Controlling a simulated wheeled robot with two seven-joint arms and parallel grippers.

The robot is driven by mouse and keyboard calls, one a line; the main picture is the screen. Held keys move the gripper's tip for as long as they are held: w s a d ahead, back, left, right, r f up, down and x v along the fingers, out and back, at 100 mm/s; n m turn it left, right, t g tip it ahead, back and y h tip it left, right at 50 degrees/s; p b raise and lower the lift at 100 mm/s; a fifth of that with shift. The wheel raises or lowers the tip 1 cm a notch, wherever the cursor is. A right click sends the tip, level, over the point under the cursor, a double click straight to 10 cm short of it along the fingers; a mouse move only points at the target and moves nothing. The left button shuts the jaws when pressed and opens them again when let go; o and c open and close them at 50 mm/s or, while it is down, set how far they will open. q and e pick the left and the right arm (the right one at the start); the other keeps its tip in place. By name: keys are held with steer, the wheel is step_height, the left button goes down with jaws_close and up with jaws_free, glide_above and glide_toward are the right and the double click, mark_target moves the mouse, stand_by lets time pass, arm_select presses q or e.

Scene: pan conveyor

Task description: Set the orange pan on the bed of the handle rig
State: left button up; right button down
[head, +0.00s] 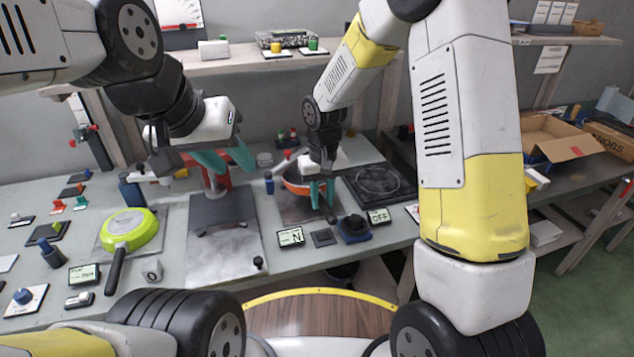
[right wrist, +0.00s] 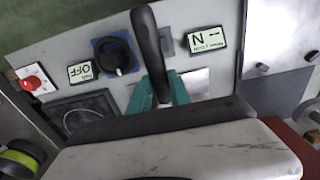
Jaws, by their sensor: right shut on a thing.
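The orange pan (head: 295,185) is at the back of a grey plate (head: 291,210), which appears to be the bed of the handle rig, behind the display reading N (head: 290,237). I cannot tell whether the pan touches the plate. My right gripper (head: 321,193) is shut on the pan's black handle, which points toward me. In the right wrist view the handle (right wrist: 147,40) runs between the teal fingers; the pan's bowl is hidden there. My left gripper (head: 225,160) is open and empty, its teal fingers apart above the dark sloping plate to the left.
A green pan (head: 130,229) lies at the left. A black hotplate (head: 378,183) is right of the orange pan, with a blue-based knob (head: 353,226) and an OFF display (head: 379,216) in front. A dark sloping plate (head: 222,212) stands between the pans. An open cardboard box (head: 550,138) is far right.

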steer(key=shift+a+f, duration=0.15)
steer(key=shift+a, duration=0.2)
glide_above(320, 229)
steer(key=shift+s+f, duration=0.1)
steer(key=shift+f, duration=3)
steer(key=shift+f, duration=0.6)
steer(key=c, duration=1.1)
jaws_free()
